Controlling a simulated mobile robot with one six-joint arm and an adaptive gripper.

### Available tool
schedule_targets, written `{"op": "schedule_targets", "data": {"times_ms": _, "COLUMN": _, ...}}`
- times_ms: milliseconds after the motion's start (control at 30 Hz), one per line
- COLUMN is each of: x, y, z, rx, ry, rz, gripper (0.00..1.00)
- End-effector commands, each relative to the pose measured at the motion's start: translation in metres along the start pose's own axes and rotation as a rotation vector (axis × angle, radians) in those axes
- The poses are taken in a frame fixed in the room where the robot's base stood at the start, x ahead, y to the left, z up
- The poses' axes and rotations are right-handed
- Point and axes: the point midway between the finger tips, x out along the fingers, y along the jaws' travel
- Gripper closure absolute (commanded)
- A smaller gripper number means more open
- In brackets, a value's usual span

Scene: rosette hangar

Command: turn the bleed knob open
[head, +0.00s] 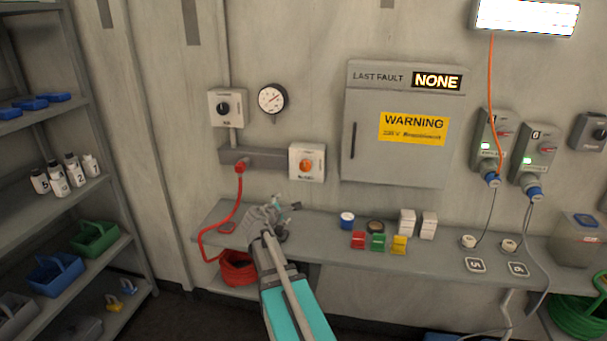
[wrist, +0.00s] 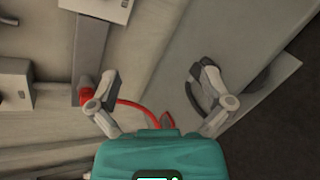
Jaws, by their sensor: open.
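The other is a black knob (head: 223,108) on a grey box higher to the left. I cannot tell from the labels which is the bleed knob. My gripper (head: 287,204) is over the bench, below the orange knob and apart from both. In the wrist view my gripper (wrist: 155,74) is open, with nothing between its fingers.
A round gauge (head: 271,98) hangs between the knobs. A red hose (head: 226,217) drops from the wall manifold to the left. A grey bench (head: 440,255) carries a blue-lidded jar (head: 347,220) and several small coloured blocks. A fault cabinet (head: 395,165) is right of the orange knob.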

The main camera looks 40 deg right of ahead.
Motion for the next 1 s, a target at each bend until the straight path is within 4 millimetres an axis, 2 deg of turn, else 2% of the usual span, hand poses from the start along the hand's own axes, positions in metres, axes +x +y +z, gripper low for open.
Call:
{"op": "schedule_targets", "data": {"times_ms": 33, "x": 0.019, "y": 0.007, "z": 0.005, "rx": -0.099, "ry": -0.028, "rz": 0.057, "gripper": 0.0}}
{"op": "schedule_targets", "data": {"times_ms": 100, "x": 0.035, "y": 0.019, "z": 0.015, "rx": -0.247, "ry": -0.065, "rz": 0.131, "gripper": 0.0}}
{"op": "schedule_targets", "data": {"times_ms": 233, "x": 0.058, "y": 0.037, "z": 0.029, "rx": -0.501, "ry": -0.129, "rz": 0.239, "gripper": 0.0}}
{"op": "schedule_targets", "data": {"times_ms": 400, "x": 0.076, "y": 0.049, "z": 0.037, "rx": -0.738, "ry": -0.187, "rz": 0.32, "gripper": 0.0}}
{"op": "schedule_targets", "data": {"times_ms": 600, "x": 0.082, "y": 0.054, "z": 0.04, "rx": -0.845, "ry": -0.211, "rz": 0.352, "gripper": 0.0}}
{"op": "schedule_targets", "data": {"times_ms": 1000, "x": 0.083, "y": 0.055, "z": 0.04, "rx": -0.846, "ry": -0.211, "rz": 0.353, "gripper": 0.0}}
